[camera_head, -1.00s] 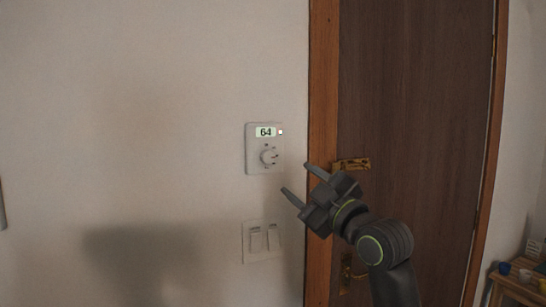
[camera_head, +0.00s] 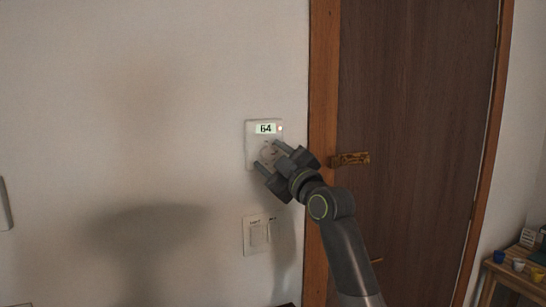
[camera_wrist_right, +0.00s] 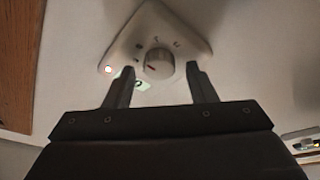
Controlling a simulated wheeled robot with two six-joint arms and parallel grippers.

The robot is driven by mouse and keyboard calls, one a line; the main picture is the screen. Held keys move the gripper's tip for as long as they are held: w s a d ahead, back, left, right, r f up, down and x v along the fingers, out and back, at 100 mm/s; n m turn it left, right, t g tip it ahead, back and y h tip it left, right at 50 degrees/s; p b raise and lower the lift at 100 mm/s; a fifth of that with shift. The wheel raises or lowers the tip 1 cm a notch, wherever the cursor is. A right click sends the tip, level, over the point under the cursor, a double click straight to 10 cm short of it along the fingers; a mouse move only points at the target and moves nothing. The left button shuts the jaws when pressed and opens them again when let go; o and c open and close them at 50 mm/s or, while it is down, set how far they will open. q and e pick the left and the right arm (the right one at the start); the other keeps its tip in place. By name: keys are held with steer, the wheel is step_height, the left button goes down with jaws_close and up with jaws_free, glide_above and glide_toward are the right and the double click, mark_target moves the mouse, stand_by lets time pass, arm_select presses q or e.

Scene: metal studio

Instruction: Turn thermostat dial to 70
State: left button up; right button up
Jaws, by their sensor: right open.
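The white thermostat (camera_head: 250,150) is on the wall left of the door frame, and its green display (camera_head: 265,128) reads 64. Its round dial (camera_head: 267,152) is partly covered by my right gripper (camera_head: 267,157) in the head view. My left gripper is not in view.
A light switch plate (camera_head: 257,235) is below the thermostat. A brown door (camera_head: 415,120) with a brass handle (camera_head: 350,159) is to the right. A small wooden table (camera_head: 512,275) with cups stands at the far right. The wall on the left is mostly clear.

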steer(key=c, duration=1)
steer(key=shift+m, duration=0.4)
steer(key=m+t+h+p, duration=0.1)
steer(key=m, duration=0.2)
steer(key=shift+a+p, duration=0.1)
steer(key=shift+p, duration=0.3)
steer(key=m+h+p, duration=0.1)
steer(key=m, duration=0.1)
steer(key=m+t+h+p, duration=0.1)
steer(key=m+p, duration=0.1)
steer(key=shift+r+m, duration=0.15)
steer(key=shift+m, duration=0.25)
steer(key=shift+m+t+h+p, duration=0.4)
steer(key=shift+m+h+p, duration=0.3)
steer(key=shift+m+p, duration=0.9)
steer(key=shift+f, duration=0.2)
